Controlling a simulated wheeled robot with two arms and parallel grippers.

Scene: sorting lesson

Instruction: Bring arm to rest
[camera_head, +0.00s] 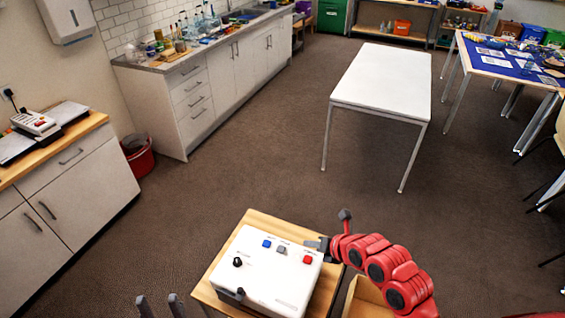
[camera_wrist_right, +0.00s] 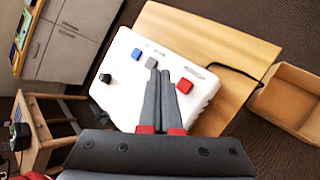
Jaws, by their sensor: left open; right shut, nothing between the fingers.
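My right arm (camera_head: 378,262), red with dark joints, reaches in from the lower right in the head view. Its gripper (camera_head: 314,244) is at the right edge of a white control box (camera_head: 255,275). In the right wrist view, the two dark fingers (camera_wrist_right: 160,72) lie together, empty, in front of the box, between its grey button (camera_wrist_right: 151,62) and red button (camera_wrist_right: 184,86). I cannot tell whether they touch it. My left gripper (camera_head: 160,303) shows only as two dark, spread fingertips at the bottom of the head view, left of the box, with nothing between them.
The box sits on a small wooden table (camera_head: 258,218). An open wooden bin (camera_head: 368,298) stands right of it, beneath my right arm. A white table (camera_head: 385,80) stands further back, and cabinets (camera_head: 190,112) line the left. The carpet (camera_head: 240,165) between is clear.

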